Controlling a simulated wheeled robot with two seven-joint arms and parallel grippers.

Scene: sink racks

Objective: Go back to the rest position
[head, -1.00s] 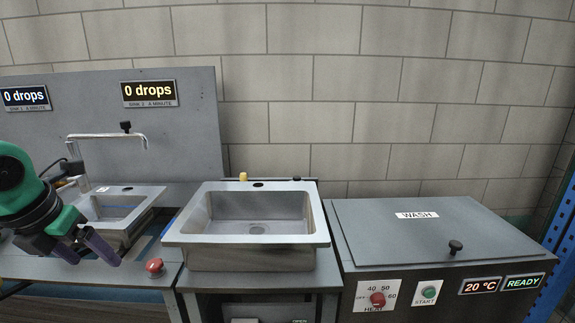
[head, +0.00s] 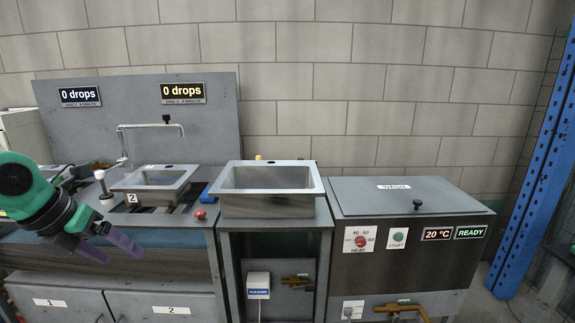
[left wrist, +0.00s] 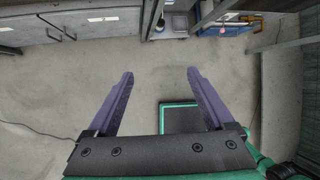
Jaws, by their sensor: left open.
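My left gripper (head: 108,245) shows at the left of the head view, in front of the counter, with its purple fingers pointing right and down. In the left wrist view my left gripper (left wrist: 158,98) is open and empty, its two fingers wide apart above the bare grey floor (left wrist: 150,65). My right gripper is not in view.
A steel sink (head: 268,202) stands on the middle stand. A smaller sink (head: 152,196) marked 2 sits on the left counter, near a red button (head: 199,214). The wash unit (head: 405,230) is at right, lid shut. A blue upright (head: 535,165) stands far right.

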